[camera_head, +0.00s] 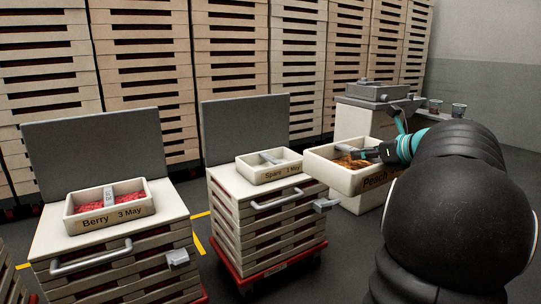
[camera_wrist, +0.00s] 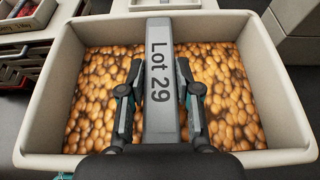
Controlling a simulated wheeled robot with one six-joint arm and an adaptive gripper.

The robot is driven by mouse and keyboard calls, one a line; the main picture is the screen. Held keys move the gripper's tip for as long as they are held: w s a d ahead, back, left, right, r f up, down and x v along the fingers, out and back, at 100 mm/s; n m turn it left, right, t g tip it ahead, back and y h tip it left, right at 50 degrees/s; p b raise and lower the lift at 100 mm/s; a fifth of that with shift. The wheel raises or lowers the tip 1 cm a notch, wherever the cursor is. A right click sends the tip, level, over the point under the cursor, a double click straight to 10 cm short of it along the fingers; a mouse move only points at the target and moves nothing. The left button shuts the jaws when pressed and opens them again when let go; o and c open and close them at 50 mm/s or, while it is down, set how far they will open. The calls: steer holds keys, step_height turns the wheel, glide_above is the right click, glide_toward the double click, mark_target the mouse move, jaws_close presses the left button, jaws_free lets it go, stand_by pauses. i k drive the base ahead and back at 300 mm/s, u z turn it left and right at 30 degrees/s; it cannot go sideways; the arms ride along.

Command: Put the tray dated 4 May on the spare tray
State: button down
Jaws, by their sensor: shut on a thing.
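The Peach tray (camera_head: 345,177) is cream-coloured and full of orange-brown candies; my arm hides the rest of its front label, so no date is readable. The wrist view shows this tray (camera_wrist: 40,112) from above, with a grey bar marked "Lot 29" (camera_wrist: 159,35) across its middle. My gripper (camera_wrist: 158,88) is shut on that bar, one finger on each side; in the head view my gripper (camera_head: 368,153) reaches in from the right.
A tray labelled "Berry 3 May" (camera_head: 110,222) with red candies stands on the left stack. Grey upright panels (camera_head: 95,150) stand behind both stacks. Tall tray stacks (camera_head: 230,70) line the back.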

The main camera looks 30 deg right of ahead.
mark_target(270, 157)
steer(key=i, duration=1.15)
steer(key=u, duration=0.05)
